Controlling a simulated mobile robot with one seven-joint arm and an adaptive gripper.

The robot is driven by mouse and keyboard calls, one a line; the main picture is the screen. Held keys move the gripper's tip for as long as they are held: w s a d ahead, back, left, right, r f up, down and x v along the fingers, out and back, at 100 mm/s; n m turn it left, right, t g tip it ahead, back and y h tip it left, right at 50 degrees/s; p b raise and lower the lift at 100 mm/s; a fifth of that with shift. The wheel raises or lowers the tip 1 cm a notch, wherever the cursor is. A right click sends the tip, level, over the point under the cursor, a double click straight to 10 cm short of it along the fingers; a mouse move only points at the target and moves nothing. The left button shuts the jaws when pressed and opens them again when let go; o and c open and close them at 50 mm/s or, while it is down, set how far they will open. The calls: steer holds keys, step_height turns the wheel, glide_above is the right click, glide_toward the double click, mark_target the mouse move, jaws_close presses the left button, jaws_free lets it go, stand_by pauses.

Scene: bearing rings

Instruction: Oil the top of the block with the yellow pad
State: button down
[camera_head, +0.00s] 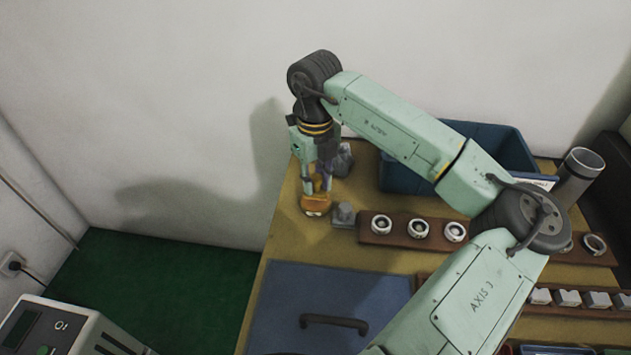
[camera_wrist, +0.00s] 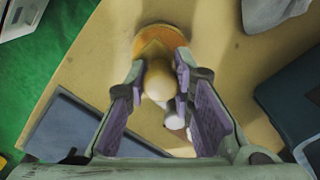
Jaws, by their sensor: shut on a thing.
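My gripper (camera_head: 316,184) points down over the far left part of the table. It is shut on the yellow pad (camera_head: 316,205), holding it by its handle. In the wrist view the pad's orange round base (camera_wrist: 176,34) and pale knobbed handle show between the purple-lined fingers of my gripper (camera_wrist: 159,76). A small grey block (camera_head: 343,214) stands on the table just right of the pad. The pad is beside the block, not over it. I cannot tell whether the pad touches the table. A pale object (camera_wrist: 175,121) behind the handle is unclear.
A dark grey item (camera_head: 343,160) stands behind my gripper. A brown rack with several bearing rings (camera_head: 419,229) lies to the right, with a blue bin (camera_head: 397,177) behind it. A grey cylinder (camera_head: 579,172) stands far right. A blue panel with a handle (camera_head: 300,290) lies in front.

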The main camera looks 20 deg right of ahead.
mark_target(316, 177)
steer(key=shift+r+p, duration=0.95)
steer(key=shift+r, duration=1.75)
